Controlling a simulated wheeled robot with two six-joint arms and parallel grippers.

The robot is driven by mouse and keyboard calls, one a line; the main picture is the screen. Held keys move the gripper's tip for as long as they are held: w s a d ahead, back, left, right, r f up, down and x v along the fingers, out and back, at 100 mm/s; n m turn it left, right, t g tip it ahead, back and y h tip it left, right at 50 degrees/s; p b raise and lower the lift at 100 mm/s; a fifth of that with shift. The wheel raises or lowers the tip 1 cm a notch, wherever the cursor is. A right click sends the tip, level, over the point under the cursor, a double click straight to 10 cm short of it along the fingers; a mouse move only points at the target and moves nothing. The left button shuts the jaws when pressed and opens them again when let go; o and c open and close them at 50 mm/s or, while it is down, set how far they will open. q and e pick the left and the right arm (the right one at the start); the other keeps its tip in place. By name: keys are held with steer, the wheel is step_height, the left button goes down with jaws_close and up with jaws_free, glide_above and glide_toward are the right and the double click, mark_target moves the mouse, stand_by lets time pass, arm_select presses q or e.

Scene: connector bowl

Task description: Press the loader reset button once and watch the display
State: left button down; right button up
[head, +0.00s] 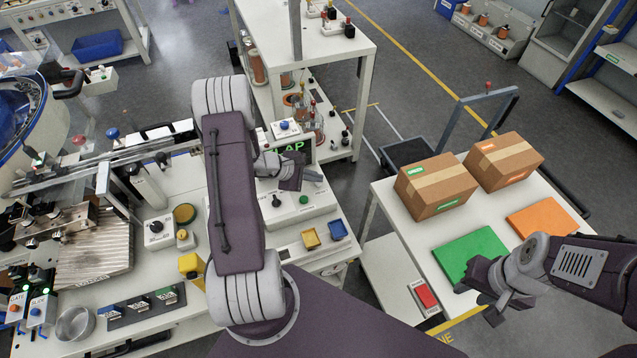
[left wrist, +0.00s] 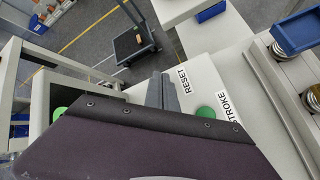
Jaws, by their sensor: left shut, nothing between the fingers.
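The loader panel is a white box (head: 322,202) with a green button (head: 304,199) and a black knob (head: 276,200). Behind it stands the display (head: 298,150), with green letters ending in "AP"; my left arm and gripper hide part of it. My left gripper (head: 290,172) is shut and empty, above the panel. In the left wrist view its fingertips (left wrist: 160,90) are beside the "RESET" label (left wrist: 187,80); contact cannot be told. A green button (left wrist: 207,113) shows by the "STROKE" label (left wrist: 230,104), partly hidden. My right gripper (head: 484,302) is near the green mat (head: 468,255).
Two cardboard boxes (head: 435,185) and an orange mat (head: 541,220) are on the right table. A red-topped switch (head: 426,296) is below. Machinery crowds the left bench.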

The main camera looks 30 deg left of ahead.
mark_target(315, 186)
arm_select(q)
steer(key=shift+f+b, duration=0.5)
steer(key=shift+b, duration=0.1)
stand_by(0.5)
steer(key=shift+r, duration=0.1)
steer(key=shift+r+p, duration=0.5)
steer(key=shift+r, duration=0.35)
steer(key=shift+r, duration=0.1)
step_height(315, 186, up, 5)
steer(key=p, duration=0.3)
stand_by(0.4)
stand_by(0.3)
